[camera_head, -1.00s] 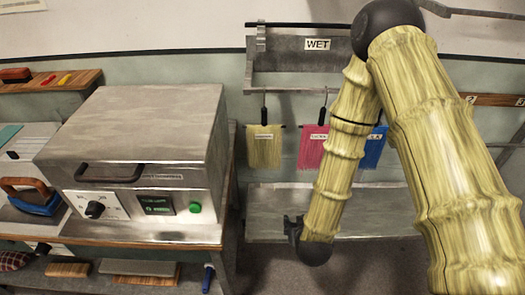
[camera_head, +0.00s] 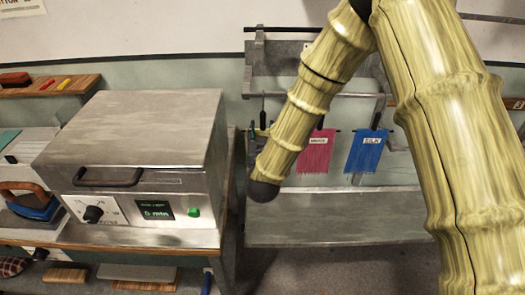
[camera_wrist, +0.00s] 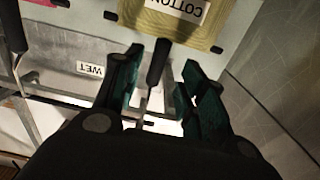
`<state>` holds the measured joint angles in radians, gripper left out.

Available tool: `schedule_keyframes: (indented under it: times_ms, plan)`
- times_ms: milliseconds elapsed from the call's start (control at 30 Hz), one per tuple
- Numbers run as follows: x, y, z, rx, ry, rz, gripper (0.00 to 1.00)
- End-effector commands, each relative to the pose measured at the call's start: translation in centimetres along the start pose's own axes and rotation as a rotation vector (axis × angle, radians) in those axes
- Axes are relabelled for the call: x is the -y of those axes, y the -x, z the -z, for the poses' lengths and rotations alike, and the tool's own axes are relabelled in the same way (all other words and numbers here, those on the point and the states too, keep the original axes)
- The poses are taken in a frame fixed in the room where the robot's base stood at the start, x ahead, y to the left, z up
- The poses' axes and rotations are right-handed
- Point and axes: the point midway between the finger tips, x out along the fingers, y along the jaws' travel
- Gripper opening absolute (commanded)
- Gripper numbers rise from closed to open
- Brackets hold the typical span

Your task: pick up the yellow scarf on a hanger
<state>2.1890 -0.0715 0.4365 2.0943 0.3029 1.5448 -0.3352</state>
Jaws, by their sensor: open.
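The yellow scarf (camera_wrist: 160,25) hangs from its hanger and carries a COTTON label at the top of the wrist view, which sees it upside down. The hanger's black grip (camera_wrist: 158,62) runs between the fingers of my gripper (camera_wrist: 162,60). The fingers are open, one on each side of the grip, with gaps visible. I cannot tell how deep the grip sits between them. In the head view my arm hides nearly all of the yellow scarf, and only the hanger's upper part (camera_head: 263,105) shows above my gripper.
A pink scarf (camera_head: 316,157) and a blue scarf (camera_head: 366,152) hang to the right on the same metal rack (camera_head: 330,215). A steel box (camera_head: 140,130) with a dial stands on the bench to the left. The rack's WET sign (camera_wrist: 90,70) shows in the wrist view.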

Motion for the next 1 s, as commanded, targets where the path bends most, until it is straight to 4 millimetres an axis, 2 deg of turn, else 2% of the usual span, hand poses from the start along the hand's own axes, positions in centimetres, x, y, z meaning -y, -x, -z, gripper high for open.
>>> schedule_keyframes:
  times_ms: [167, 600, 867, 900, 1000]
  plan:
    - [-0.1, -0.9, 0.1, 0.001, 0.000, -0.001, 0.41]
    - [-0.2, -5.4, -0.2, 0.000, 0.001, 0.001, 0.41]
    - [-0.2, -5.7, -0.3, 0.001, 0.001, 0.001, 0.41]
    - [-0.2, -5.7, -0.3, 0.001, 0.001, 0.001, 0.39]
    - [-0.2, -5.7, -0.3, 0.001, 0.001, 0.001, 0.21]
